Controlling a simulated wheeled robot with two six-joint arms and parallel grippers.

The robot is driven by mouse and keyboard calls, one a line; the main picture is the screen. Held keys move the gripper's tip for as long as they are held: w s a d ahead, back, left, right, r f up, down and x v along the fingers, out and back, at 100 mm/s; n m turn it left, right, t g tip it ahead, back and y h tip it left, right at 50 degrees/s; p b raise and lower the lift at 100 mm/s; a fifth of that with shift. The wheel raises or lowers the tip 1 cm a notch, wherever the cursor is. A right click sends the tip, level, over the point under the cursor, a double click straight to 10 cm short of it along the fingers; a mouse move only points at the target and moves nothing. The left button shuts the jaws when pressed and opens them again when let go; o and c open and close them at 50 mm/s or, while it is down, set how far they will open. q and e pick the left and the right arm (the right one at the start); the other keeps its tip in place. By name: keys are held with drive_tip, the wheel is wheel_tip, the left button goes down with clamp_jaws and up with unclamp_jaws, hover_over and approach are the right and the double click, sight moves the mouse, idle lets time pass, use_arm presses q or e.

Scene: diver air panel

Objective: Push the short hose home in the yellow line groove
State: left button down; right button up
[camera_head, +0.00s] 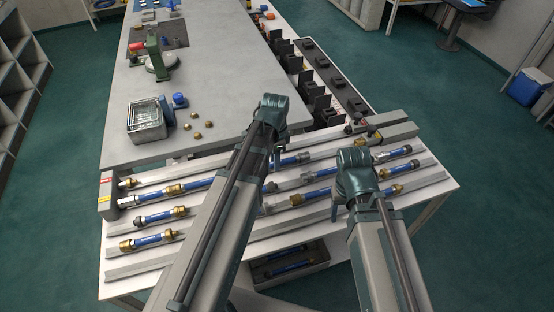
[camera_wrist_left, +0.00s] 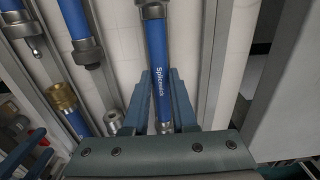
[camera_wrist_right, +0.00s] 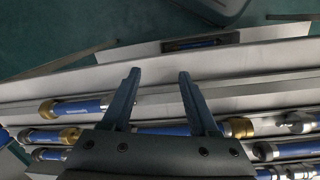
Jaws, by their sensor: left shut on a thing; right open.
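My left gripper (camera_head: 272,152) is over the upper grooves in the head view. In the left wrist view (camera_wrist_left: 160,76) it is shut on a blue short hose (camera_wrist_left: 158,62), with a grey collar at the top and a silvery end near my palm. The hose runs lengthwise between the rails, in line with the groove by the yellow label (camera_head: 104,199); whether it is fully seated I cannot tell. My left arm hides part of that row. My right gripper (camera_head: 358,195) is open and empty over the lower right rows; it also shows in the right wrist view (camera_wrist_right: 159,76).
Several other blue hoses with brass or grey fittings lie in neighbouring grooves, one at the lower left (camera_head: 150,240). A metal bin (camera_head: 145,130) and loose brass fittings stand on the grey bench behind. A dark tray (camera_head: 285,268) with hoses sits under the table.

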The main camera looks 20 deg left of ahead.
sight(271, 163)
use_arm(q)
drive_tip(key=shift+s+a, duration=0.45)
drive_tip(key=shift+a, duration=0.2)
drive_tip(key=c, duration=0.6)
unclamp_jaws()
drive_tip(key=shift+c, duration=0.2)
wheel_tip(271, 163, up, 14)
drive_tip(key=p, duration=1.3)
drive_tip(key=shift+p, duration=0.4)
use_arm(e)
wheel_tip(271, 163, up, 14)
use_arm(q)
drive_tip(key=shift+f, duration=0.15)
use_arm(e)
drive_tip(key=shift+f, duration=0.1)
